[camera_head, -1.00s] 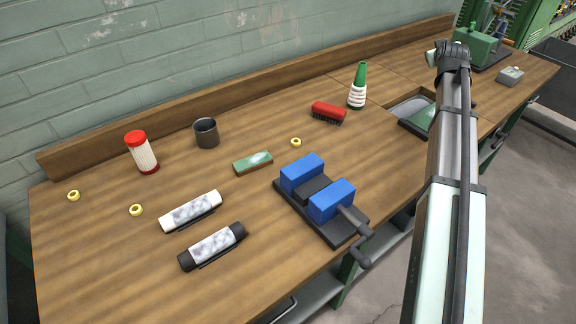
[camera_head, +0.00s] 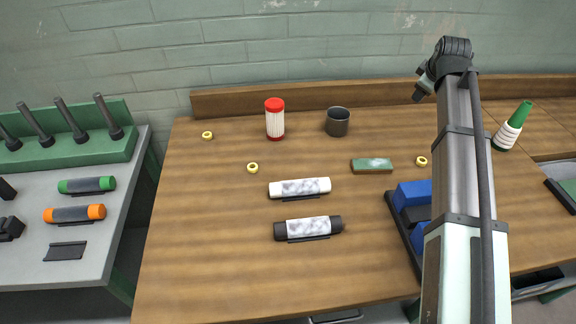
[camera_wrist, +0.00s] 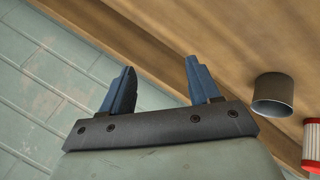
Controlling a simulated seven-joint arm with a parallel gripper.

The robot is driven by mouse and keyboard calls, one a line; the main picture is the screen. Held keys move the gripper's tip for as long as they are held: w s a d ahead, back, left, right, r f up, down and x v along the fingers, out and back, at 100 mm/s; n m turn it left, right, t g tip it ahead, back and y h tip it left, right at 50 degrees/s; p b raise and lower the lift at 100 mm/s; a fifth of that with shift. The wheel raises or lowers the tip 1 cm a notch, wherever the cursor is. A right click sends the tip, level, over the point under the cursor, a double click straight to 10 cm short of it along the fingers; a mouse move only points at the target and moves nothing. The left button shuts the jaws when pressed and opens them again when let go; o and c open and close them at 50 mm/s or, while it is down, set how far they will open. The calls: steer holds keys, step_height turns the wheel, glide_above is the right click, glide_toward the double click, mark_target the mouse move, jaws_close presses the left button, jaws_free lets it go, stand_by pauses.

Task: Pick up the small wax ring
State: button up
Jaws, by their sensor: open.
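Three small pale-yellow rings lie flat and apart on the wooden bench in the head view: one at the far left (camera_head: 207,135), one nearer the middle left (camera_head: 252,168), and one right of the green block (camera_head: 422,160). I cannot tell which of them the task means, or whether they differ in size. My gripper (camera_head: 424,86) is raised over the back right of the bench, away from the rings. In the wrist view its two blue fingers (camera_wrist: 160,72) are apart with nothing between them; no ring shows there.
A red-capped jar (camera_head: 275,120) and a dark cup (camera_head: 338,122) stand at the back. A white roll (camera_head: 300,187), a black roll (camera_head: 308,229), a green block (camera_head: 372,166) and a blue-jawed vise (camera_head: 413,195) lie forward. The bench's front left is bare.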

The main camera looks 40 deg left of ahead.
steer(key=s+a+f+n+g+h, duration=0.15)
steer(key=s+a+n, duration=0.35)
steer(key=s+a, duration=0.7)
steer(key=s+a+n+g, duration=0.35)
steer(key=s+a, duration=0.35)
steer(key=s, duration=0.9)
steer(key=s+a+n+g+h, duration=0.15)
steer(key=s+a+n, duration=0.35)
steer(key=s+a, duration=0.75)
steer(key=f, duration=0.2)
steer(key=s+d+f, duration=0.1)
steer(key=f, duration=0.2)
steer(key=s+d+f, duration=0.1)
steer(key=f, duration=0.2)
steer(key=shift+d, duration=0.2)
steer(key=shift+a+f, duration=0.2)
steer(key=shift+f, duration=1.2)
steer(key=shift+a+f, duration=0.2)
steer(key=shift+f, duration=1.15)
steer(key=shift+w, duration=0.1)
steer(key=c, duration=1.1)
